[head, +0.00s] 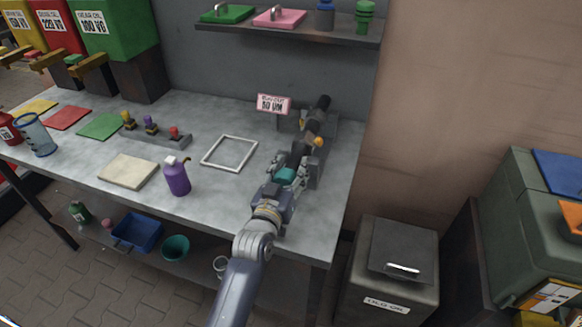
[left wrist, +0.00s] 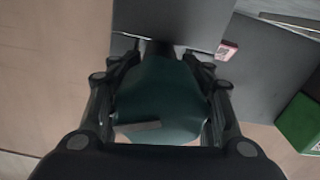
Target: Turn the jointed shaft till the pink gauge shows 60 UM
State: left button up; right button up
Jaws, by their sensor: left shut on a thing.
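The jointed shaft stands on a grey mount at the bench's right end, with a black cylinder (head: 317,108) at its far end and an orange knob (head: 319,142) beside it. The pink gauge (head: 273,104) stands left of it and appears to read 10 UM, in small print. My left gripper (head: 287,174) is shut on a teal piece (head: 283,177) at the near end of this assembly. In the left wrist view the teal piece (left wrist: 160,95) fills the space between the fingers. How it joins the shaft is partly hidden. My right gripper is not in view.
Further left are a block with several coloured knobs (head: 155,131) and coloured mats. A shelf (head: 290,28) hangs above. A grey waste-oil bin (head: 388,275) stands right of the bench.

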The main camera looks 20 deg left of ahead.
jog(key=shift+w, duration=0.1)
pick_arm(q)
jog(key=o, duration=0.8)
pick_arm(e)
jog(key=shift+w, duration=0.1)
pick_arm(q)
jog(key=shift+s, duration=0.1)
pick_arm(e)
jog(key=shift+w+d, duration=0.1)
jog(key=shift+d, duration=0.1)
pick_arm(q)
jog(key=s, duration=1.1)
jog(key=shift+s+a, duration=0.2)
jog(key=shift+s, duration=0.2)
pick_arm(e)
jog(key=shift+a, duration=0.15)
